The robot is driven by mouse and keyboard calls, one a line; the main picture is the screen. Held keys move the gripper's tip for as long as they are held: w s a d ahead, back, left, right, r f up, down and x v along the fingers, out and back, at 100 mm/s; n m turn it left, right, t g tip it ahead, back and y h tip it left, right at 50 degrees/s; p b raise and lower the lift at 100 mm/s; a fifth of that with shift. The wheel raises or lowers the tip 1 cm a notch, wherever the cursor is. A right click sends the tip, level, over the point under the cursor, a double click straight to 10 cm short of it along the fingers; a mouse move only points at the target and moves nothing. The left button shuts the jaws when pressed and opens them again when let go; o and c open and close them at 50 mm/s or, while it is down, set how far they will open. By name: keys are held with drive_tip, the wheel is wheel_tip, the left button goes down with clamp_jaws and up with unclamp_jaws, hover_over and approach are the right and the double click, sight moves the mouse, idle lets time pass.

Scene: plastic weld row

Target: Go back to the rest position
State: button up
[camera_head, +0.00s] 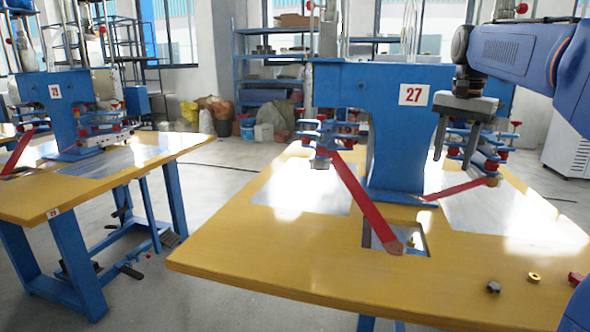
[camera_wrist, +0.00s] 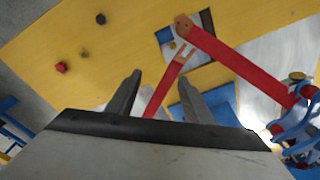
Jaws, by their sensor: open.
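My gripper (camera_head: 455,145) hangs above the right part of the yellow table, in front of the blue machine marked 27. Its two fingers are apart and point down, and nothing is between them. In the wrist view my gripper (camera_wrist: 158,100) is also open, with a red bar (camera_wrist: 165,90) seen below and beyond the fingers. My arm reaches in from the right edge of the head view.
The yellow table (camera_head: 250,255) carries the blue machine (camera_head: 395,150), with red bars (camera_head: 365,203) jutting from it. A dark nut (camera_head: 493,287), a brass nut (camera_head: 534,277) and a red piece (camera_head: 575,278) lie at the front right. Another table (camera_head: 60,200) stands left.

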drive_tip(key=s+a+f+n+t, duration=0.1)
drive_tip(key=s+a+f+n, duration=0.2)
drive_tip(key=s+f, duration=0.6)
drive_tip(key=s+a+f+n+t, duration=0.1)
drive_tip(key=s+a+f+n, duration=0.2)
drive_tip(key=s+f, duration=0.6)
drive_tip(key=s+a+f+n+t, duration=0.1)
drive_tip(key=s+a+f+n, duration=0.2)
drive_tip(key=s+f, duration=0.6)
drive_tip(key=s+a, duration=0.1)
drive_tip(key=s, duration=0.2)
drive_tip(key=shift+a+n+t, duration=0.3)
drive_tip(key=shift+n, duration=0.1)
